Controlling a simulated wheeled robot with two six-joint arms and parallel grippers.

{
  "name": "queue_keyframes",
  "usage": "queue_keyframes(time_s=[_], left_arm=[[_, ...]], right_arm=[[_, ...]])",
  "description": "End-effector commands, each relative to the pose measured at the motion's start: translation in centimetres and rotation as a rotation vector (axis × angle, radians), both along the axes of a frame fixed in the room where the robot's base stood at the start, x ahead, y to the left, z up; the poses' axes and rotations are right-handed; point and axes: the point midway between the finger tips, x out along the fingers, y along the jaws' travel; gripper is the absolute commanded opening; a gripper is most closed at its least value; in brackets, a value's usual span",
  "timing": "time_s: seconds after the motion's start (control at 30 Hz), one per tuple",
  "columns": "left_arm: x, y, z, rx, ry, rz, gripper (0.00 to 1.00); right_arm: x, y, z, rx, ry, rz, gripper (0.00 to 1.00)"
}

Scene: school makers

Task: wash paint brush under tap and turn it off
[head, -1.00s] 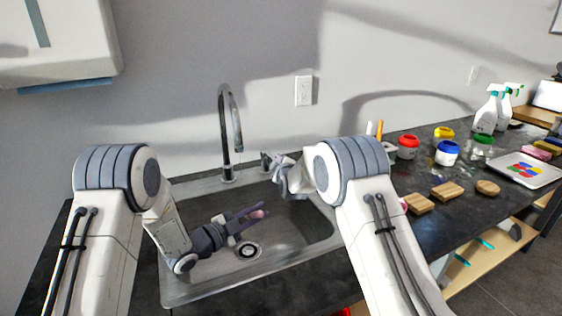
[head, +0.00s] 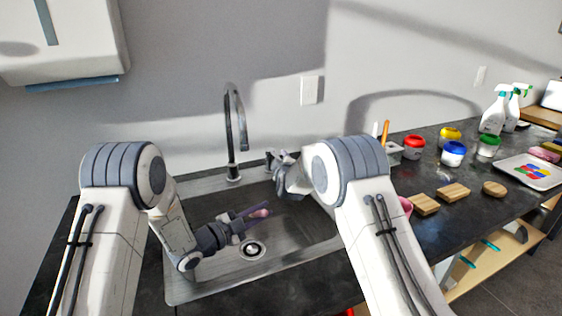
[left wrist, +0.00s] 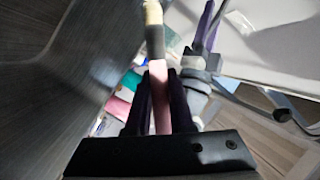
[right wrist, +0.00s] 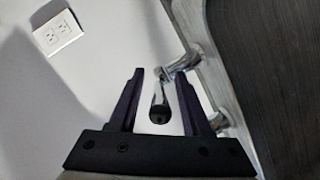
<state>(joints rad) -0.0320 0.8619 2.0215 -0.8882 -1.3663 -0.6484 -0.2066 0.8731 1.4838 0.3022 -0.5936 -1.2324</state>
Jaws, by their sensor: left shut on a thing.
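The paint brush (left wrist: 161,95) is in my left gripper (head: 262,208), which is shut on its pink handle. In the left wrist view its grey ferrule and pale tip point away past the fingers. In the head view the brush (head: 260,213) is low in the sink, near the drain, and mostly hidden by the fingers. The tap (head: 230,130) arches over the sink; I cannot make out a water stream. My right gripper (right wrist: 163,80) is open, with the tap handle (right wrist: 158,108) between its fingers; whether they touch is unclear.
The steel sink (head: 215,288) surrounds my left gripper. Paint jars (head: 454,154), wooden blocks (head: 424,205), a palette tray (head: 510,172) and spray bottles (head: 494,115) stand on the counter to the right. A wall socket (right wrist: 58,32) is behind the sink.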

Motion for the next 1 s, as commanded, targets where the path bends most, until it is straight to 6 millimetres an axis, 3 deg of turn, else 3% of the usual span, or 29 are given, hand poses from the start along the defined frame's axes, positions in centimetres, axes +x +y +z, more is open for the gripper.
queue_keyframes(time_s=[0.27,0.7,1.0], left_arm=[[0.0,0.0,0.0,0.000,0.000,0.000,0.00],[0.0,0.0,0.0,0.000,0.000,0.000,0.00],[0.0,0.0,0.0,0.000,0.000,0.000,0.00]], right_arm=[[-0.9,-0.1,0.1,0.000,0.003,-0.001,0.48],[-8.6,-0.3,1.8,0.000,0.002,0.001,0.48],[-11.6,-0.4,2.5,0.000,0.000,0.000,0.48]])
